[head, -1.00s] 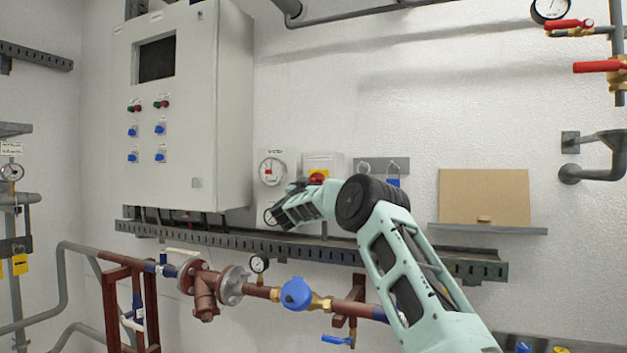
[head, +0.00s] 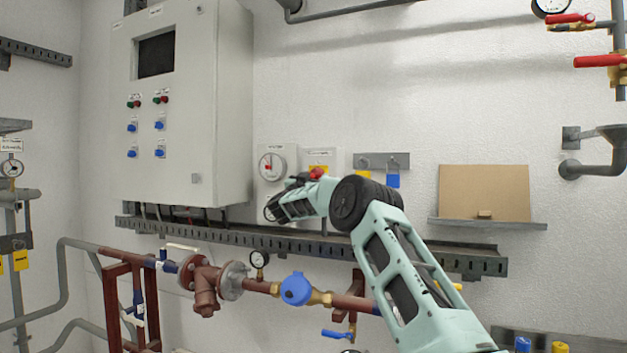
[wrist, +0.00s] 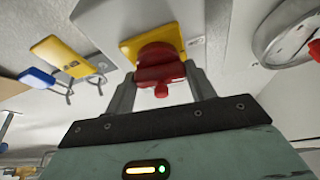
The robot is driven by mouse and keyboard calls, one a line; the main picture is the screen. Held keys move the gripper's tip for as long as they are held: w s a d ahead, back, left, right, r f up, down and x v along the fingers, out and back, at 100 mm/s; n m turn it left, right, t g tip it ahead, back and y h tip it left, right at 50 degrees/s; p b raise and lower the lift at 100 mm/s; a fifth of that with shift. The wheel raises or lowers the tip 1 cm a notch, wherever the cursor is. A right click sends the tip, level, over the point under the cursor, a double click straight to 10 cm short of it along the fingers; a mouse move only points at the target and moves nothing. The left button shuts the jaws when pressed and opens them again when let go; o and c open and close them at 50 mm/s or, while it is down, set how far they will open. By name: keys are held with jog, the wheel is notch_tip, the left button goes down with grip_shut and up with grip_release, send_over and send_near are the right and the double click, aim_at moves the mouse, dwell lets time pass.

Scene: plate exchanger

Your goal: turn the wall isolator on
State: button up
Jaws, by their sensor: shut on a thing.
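The wall isolator is a light box (head: 325,158) with a yellow plate and a red rotary handle (head: 316,173), left of the padlock rack. My gripper (wrist: 161,78) is shut on the red handle, with one finger on each side of it in the wrist view. There the handle (wrist: 160,72) stands in front of its yellow plate (wrist: 130,50). In the head view my arm hides the lower part of the isolator and my fingertips. I cannot read the handle's on or off position.
A box with a round dial (head: 270,166) is close left of the isolator. A yellow padlock (head: 361,174) and a blue padlock (head: 393,180) hang at its right. A grey cable tray (head: 220,236) runs below. A large control cabinet (head: 185,110) is at the left.

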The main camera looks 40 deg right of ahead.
jog(key=m+g, duration=0.1)
jog(key=m, duration=0.1)
jog(key=m+g, duration=0.1)
jog(key=m, duration=0.2)
jog(key=shift+w+g, duration=0.15)
jog(key=shift+g, duration=0.15)
jog(key=shift+a+r+m+g+y+p, duration=0.1)
jog(key=shift+m+g+y+p, duration=0.55)
jog(key=shift+m+p, duration=1.35)
jog(key=shift+d+f+m+g+y+p, duration=0.1)
jog(key=shift+m+g+y+p, duration=0.55)
jog(key=shift+m, duration=2.35)
jog(key=shift+a+r+m+g+y+p, duration=0.1)
jog(key=shift+m+g+y+p, duration=0.2)
jog(key=shift+m+g+p, duration=1.25)
jog(key=shift+m+t, duration=0.55)
jog(key=shift+m, duration=0.6)
jog(key=o, duration=1)
jog(key=shift+a, duration=0.1)
